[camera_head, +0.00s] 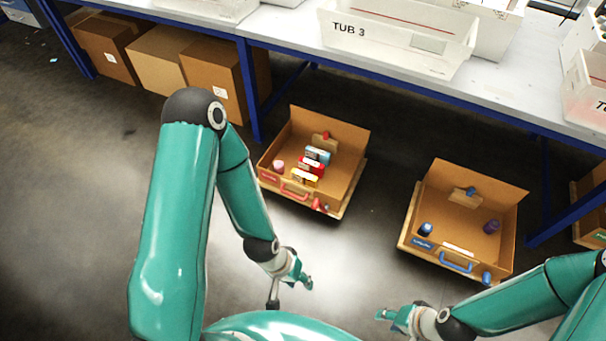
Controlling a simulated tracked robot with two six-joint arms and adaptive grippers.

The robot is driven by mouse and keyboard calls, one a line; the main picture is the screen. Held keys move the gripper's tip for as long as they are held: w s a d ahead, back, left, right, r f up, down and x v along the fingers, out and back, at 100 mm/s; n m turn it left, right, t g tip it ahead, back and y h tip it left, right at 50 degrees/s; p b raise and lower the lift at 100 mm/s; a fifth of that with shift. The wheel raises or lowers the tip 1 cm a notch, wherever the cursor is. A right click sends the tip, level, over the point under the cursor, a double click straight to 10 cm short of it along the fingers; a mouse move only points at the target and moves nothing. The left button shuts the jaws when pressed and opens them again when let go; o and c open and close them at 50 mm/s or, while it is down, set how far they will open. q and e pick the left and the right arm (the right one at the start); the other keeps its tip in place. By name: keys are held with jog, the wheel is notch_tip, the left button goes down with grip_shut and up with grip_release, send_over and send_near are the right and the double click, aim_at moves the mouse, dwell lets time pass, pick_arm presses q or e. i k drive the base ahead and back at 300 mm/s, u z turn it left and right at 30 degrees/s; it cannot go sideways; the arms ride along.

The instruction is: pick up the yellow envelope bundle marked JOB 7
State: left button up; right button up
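A small yellow bundle (305,179) with a white band lies in the left open cardboard box (347,134), at the front of a row. A red bundle (312,167) and a light blue bundle (318,155) are behind it. Any JOB marking is too small to read. My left gripper (302,283) is in front of this box, apart from it and the bundles. My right gripper (386,314) is lower and to the right, in front of the right box. Both grippers look empty, but their fingers are too small to tell open from shut.
A pink round item (279,166) and red items (319,205) share the left box. The right box (511,196) holds blue and purple items. The table (285,25) carries white tubs, including TUB 3 (390,40). Floor (370,235) is clear between the boxes.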

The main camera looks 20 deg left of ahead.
aim_at(311, 181)
jog(key=u, duration=1.15)
jog(key=k, duration=0.1)
jog(key=z, duration=1.25)
jog(key=i, duration=0.15)
jog(key=u, duration=3.15)
jog(key=i, duration=0.65)
jog(key=z, duration=2.6)
jog(key=i, duration=0.6)
jog(key=z, duration=0.1)
